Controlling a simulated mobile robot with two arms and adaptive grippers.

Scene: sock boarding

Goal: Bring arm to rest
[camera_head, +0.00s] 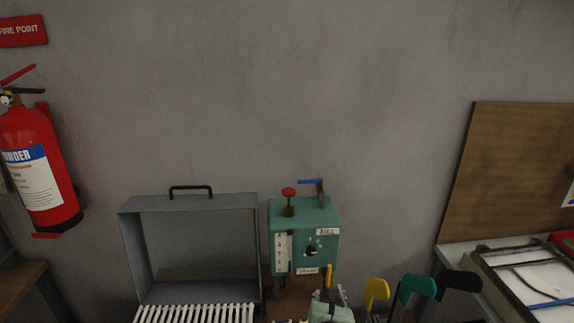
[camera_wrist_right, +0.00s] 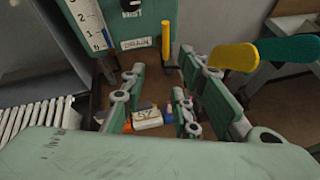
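My right gripper (camera_head: 330,302) is at the bottom of the head view, just below the green control box (camera_head: 303,235). In the right wrist view its green-padded fingers (camera_wrist_right: 160,88) stand apart with nothing between them. The green box also shows there (camera_wrist_right: 145,22), at the top, with a yellow lever (camera_wrist_right: 166,42) under it. My left gripper is in neither view.
A grey open metal box (camera_head: 131,255) with white ribs (camera_head: 195,314) stands left of the green box. Yellow (camera_head: 375,290), teal (camera_head: 415,288) and black (camera_head: 458,281) shapes stand to the right. A small labelled block (camera_wrist_right: 147,119) lies below the gripper.

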